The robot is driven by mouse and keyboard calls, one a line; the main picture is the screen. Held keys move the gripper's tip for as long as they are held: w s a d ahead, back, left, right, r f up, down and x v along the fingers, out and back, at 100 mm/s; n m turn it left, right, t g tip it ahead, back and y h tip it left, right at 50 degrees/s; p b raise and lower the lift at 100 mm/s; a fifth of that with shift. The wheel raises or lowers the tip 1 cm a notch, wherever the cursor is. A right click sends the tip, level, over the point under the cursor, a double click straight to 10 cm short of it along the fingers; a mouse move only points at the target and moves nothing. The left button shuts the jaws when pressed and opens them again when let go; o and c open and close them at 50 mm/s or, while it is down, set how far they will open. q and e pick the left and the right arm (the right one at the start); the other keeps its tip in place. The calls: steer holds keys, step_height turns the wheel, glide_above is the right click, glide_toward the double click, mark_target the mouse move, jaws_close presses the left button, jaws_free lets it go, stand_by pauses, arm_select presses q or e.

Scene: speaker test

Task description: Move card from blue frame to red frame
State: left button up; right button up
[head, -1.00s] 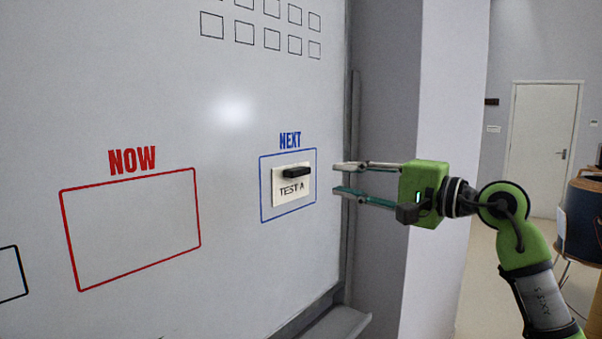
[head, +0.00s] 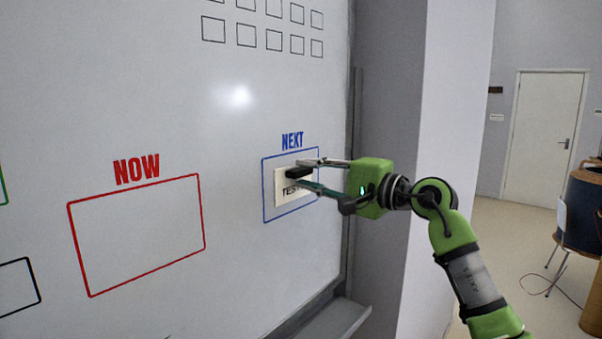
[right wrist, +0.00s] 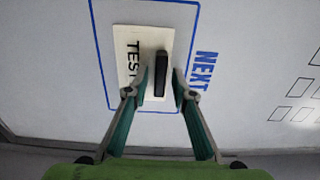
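A cream card (head: 281,188) with "TEST" lettering and a black handle (head: 297,173) is on the whiteboard inside the blue frame (head: 264,206) under "NEXT". The card also shows in the right wrist view (right wrist: 128,65), with its handle (right wrist: 161,72) between my fingertips. My right gripper (head: 296,172) is open, one finger on each side of the handle, with small gaps still showing; it covers part of the lettering. The red frame (head: 133,190) under "NOW" is empty, to the left. My left gripper is in neither view.
The whiteboard (head: 235,250) is bare between the two frames. Small square outlines (head: 272,40) run along its top. A ledge (head: 335,320) sticks out at the lower right of the board, beside a wall pillar (head: 455,100). A door (head: 543,140) stands far behind.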

mark_target(305, 173)
steer(key=shift+c, duration=0.5)
jaws_close()
steer(key=shift+b, duration=0.35)
steer(key=shift+r, duration=0.1)
steer(key=shift+s+d, duration=0.1)
steer(key=shift+d, duration=0.1)
steer(key=shift+s+d+b, duration=0.45)
steer(key=shift+d+b, duration=0.05)
steer(key=shift+d, duration=0.05)
steer(key=shift+s+d, duration=0.15)
steer(key=shift+d, duration=0.05)
steer(key=shift+s+d+b, duration=0.3)
steer(key=shift+d+b, duration=0.1)
steer(key=shift+b, duration=0.05)
steer(key=shift+s+d, duration=0.15)
steer(key=shift+d, duration=0.05)
